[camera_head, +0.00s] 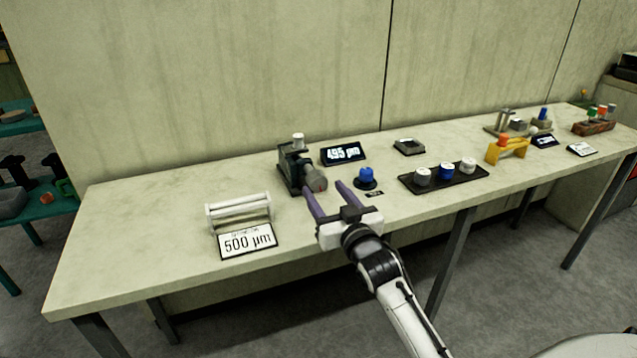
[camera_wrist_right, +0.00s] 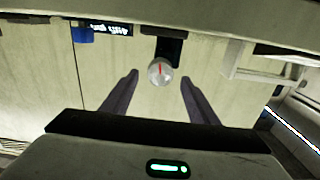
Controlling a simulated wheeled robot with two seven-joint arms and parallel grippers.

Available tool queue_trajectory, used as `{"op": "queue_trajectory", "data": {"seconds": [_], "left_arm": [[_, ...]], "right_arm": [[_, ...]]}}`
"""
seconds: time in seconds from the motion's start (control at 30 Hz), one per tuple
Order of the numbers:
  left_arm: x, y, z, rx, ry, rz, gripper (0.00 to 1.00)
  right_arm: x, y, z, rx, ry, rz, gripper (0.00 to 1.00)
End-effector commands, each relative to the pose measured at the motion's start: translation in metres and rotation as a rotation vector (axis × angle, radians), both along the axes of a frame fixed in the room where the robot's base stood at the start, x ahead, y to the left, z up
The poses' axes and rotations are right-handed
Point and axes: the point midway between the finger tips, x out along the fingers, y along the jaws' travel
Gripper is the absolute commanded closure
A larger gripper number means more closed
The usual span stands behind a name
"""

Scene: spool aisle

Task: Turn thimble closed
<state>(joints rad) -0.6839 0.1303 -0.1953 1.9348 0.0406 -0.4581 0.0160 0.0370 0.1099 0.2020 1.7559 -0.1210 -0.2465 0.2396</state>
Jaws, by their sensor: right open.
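The micrometer device (camera_head: 291,168) is a dark block with a white knob on top, standing on the table. Its grey round thimble (camera_head: 315,181) points toward me and carries a red mark. In the right wrist view the thimble (camera_wrist_right: 160,72) is seen end-on, its red line near vertical. My right gripper (camera_head: 323,187) is open, its two dark fingers on either side of the thimble in the picture. No contact shows; how deep the thimble sits between the fingertips I cannot tell. A display (camera_head: 343,153) behind reads about 495 µm. A sign (camera_head: 247,240) reads 500 µm. My left gripper is out of view.
A white roller stand (camera_head: 238,212) is left of the gripper. A blue knob (camera_head: 366,178) stands close on the right, then a black tray (camera_head: 442,178) with several capped pieces and a yellow stand (camera_head: 509,150). The table's left end (camera_head: 110,240) is clear.

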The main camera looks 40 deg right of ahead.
Motion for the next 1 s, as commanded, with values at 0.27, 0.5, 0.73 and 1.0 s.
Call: {"op": "queue_trajectory", "data": {"seconds": [0.27,0.5,0.73,1.0], "left_arm": [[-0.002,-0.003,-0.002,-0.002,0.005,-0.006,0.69],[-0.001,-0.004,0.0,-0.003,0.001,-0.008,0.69],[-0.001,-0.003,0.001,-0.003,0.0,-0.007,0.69],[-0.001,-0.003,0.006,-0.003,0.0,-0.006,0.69]], "right_arm": [[0.036,-0.009,0.0,0.0,0.001,0.0,0.46],[0.042,-0.01,-0.001,0.0,0.002,0.001,0.46],[0.042,-0.01,-0.001,0.0,0.002,0.001,0.63],[0.042,-0.01,0.002,-0.038,0.012,0.001,0.87]]}}
